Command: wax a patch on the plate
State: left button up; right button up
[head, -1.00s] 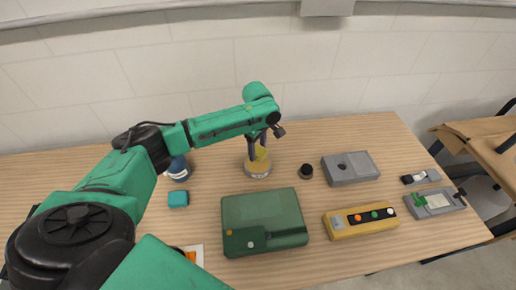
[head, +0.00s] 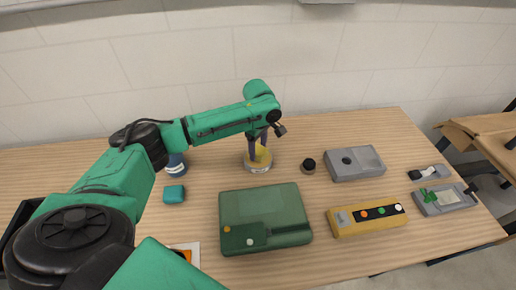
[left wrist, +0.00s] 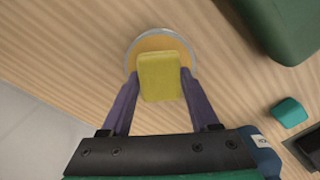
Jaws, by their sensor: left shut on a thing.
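My left gripper (head: 258,147) is over the round tin (head: 248,166), which has a pale rim and yellow-orange contents. In the left wrist view its two purple fingers (left wrist: 158,85) are shut on a yellow block (left wrist: 160,77). The block is over the tin (left wrist: 135,48) and hides part of it; I cannot tell whether it touches the contents. A white plate-like piece with an orange patch (head: 186,251) lies at the lower left, partly hidden by my arm. I cannot tell whether it is the task's plate. My right gripper is out of view.
A green case (head: 264,212) lies in front of the tin. A teal block (head: 174,194) and a blue bottle (head: 176,166) are left of it. A small black-topped jar (head: 308,166), a grey box (head: 354,163) and a yellow button box (head: 367,217) are to the right. Bare wood lies between them.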

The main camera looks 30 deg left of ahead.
aim_at(258, 149)
pick_arm(q)
jog(key=shift+f, duration=0.45)
dwell(0.4)
jog(key=shift+s+f+p, duration=0.1)
jog(key=shift+f+p, duration=0.05)
jog(key=shift+p, duration=0.45)
dwell(1.8)
notch_tip(258, 149, up, 7)
jog(key=p, duration=0.9)
jog(key=shift+r, duration=0.2)
jog(key=shift+f, duration=0.1)
